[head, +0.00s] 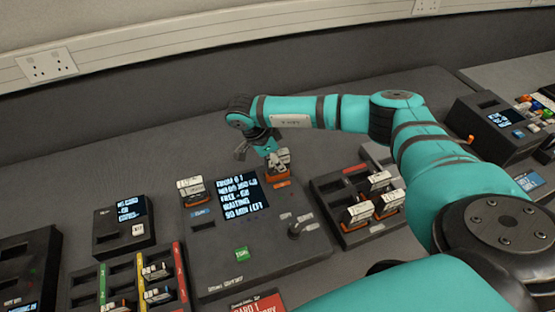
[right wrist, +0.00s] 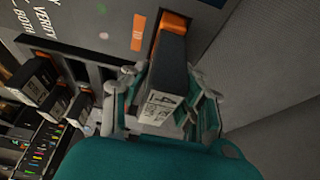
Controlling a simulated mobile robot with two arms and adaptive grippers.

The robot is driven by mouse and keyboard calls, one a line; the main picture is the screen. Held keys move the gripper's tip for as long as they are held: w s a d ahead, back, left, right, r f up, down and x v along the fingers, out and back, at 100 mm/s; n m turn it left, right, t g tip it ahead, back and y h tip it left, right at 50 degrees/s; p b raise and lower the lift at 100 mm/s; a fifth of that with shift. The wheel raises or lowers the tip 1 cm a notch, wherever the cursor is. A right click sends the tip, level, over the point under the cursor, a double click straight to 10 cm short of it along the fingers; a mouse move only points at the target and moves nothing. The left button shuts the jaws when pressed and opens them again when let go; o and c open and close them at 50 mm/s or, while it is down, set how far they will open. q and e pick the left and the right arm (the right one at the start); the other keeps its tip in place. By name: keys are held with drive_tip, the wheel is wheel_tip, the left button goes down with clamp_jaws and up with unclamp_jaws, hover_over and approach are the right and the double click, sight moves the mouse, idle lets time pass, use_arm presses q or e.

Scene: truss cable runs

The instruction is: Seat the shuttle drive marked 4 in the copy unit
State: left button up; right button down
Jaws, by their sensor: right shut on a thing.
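The copy unit (head: 262,262) is a dark box in the middle of the head view, with a lit screen, a green label and a knob. My right gripper (head: 272,156) is at its far right corner, shut on a dark drive (head: 281,157) with a white label. The drive's far end meets an orange part at the unit. Another drive (head: 190,186) stands at the unit's far left corner. My left gripper is not seen.
A dark tray (head: 335,210) with several white-labelled drives stands right of the unit. A rack (head: 107,280) with green, yellow and red strips and a small screen box (head: 125,226) are at left. More devices (head: 490,118) stand at far right. Bare grey bench lies behind.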

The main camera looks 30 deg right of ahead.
drive_tip(key=shift+f+b, duration=0.55)
drive_tip(key=shift+f, duration=0.1)
idle(0.4)
drive_tip(key=c, duration=0.6)
unclamp_jaws()
idle(0.4)
drive_tip(key=shift+r+p, duration=2.45)
drive_tip(key=shift+r, duration=1.35)
